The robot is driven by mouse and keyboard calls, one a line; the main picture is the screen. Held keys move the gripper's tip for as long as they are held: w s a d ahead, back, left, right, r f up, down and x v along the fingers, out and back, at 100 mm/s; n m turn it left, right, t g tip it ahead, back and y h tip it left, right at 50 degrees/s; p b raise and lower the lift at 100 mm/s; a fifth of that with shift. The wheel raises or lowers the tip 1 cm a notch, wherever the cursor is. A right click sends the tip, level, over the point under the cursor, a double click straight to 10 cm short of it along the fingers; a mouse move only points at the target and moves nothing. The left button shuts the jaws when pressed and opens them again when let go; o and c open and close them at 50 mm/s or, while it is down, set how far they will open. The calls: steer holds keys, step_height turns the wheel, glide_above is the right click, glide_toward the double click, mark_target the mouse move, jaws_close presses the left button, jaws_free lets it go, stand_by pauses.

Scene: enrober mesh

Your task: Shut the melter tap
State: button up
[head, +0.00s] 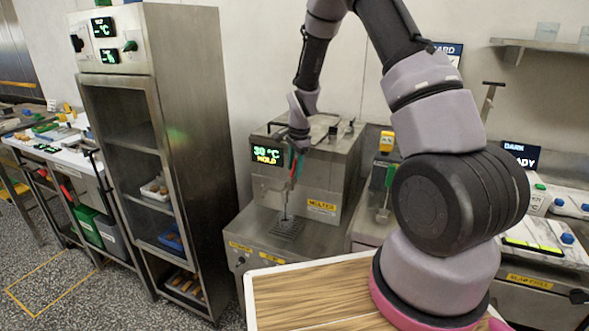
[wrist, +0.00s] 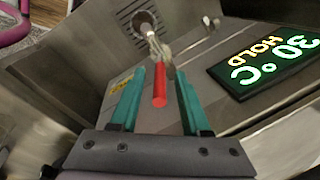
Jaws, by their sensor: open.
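The melter (head: 335,172) is a steel box with a yellow label and a lit display (head: 266,155) reading 30 °C HOLD. The tap, a metal spout with a red handle (wrist: 159,88), shows in the wrist view. My gripper (wrist: 160,73) is open, with one teal finger on each side of the red handle. Gaps show between the handle and the fingers, so it is not gripped. In the head view my gripper (head: 295,165) is at the melter's front and hides most of the tap.
A dark grate (head: 285,228) lies on the steel ledge below the tap. A tall steel cabinet (head: 195,130) stands close to the left. The display (wrist: 270,60) is close beside my fingers in the wrist view. Another machine with a green-handled part (head: 390,176) stands to the right.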

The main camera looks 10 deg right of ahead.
steer(key=shift+f, duration=0.25)
jaws_close()
stand_by(1.4)
